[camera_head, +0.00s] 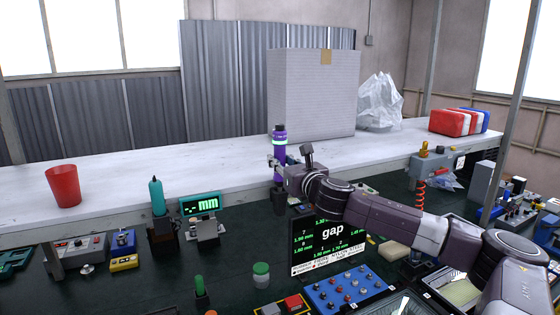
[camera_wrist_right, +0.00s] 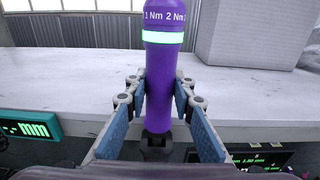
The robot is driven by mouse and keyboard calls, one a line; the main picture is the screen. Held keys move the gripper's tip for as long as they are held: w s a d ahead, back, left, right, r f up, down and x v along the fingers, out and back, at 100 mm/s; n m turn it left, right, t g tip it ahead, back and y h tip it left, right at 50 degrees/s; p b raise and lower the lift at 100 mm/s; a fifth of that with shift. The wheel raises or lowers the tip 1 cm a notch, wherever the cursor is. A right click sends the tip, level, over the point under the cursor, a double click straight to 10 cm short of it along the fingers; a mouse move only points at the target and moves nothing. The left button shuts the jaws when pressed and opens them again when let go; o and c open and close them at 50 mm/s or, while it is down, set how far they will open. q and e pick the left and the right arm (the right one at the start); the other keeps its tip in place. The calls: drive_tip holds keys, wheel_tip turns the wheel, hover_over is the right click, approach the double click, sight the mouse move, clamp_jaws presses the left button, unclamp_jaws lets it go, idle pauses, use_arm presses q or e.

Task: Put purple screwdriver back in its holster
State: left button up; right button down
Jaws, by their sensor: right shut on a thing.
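In the right wrist view, the purple handle (camera_wrist_right: 160,90) stands between the blue-padded fingers of my right gripper (camera_wrist_right: 159,98). A black holster (camera_head: 279,198) shows directly below the screwdriver in the head view. A dark part (camera_wrist_right: 156,146) shows at the handle's lower end in the wrist view; I cannot tell how deep the tip sits. My left gripper is not in view.
A teal screwdriver (camera_head: 156,197) stands in a dark holder at the left, beside a teal "mm" display (camera_head: 200,205). A "gap" screen (camera_head: 331,240) stands under my right arm. A red cup (camera_head: 63,186) and a large box (camera_head: 314,95) stand on the white shelf (camera_head: 120,170).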

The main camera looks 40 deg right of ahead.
drive_tip(key=shift+f+b, duration=1.2)
drive_tip(key=shift+f, duration=0.35)
drive_tip(key=c, duration=1.6)
unclamp_jaws()
drive_tip(key=shift+f, duration=0.1)
drive_tip(key=shift+s, duration=0.7)
drive_tip(key=v, duration=1)
drive_tip(key=shift+s+a, duration=0.3)
drive_tip(key=shift+a, duration=0.1)
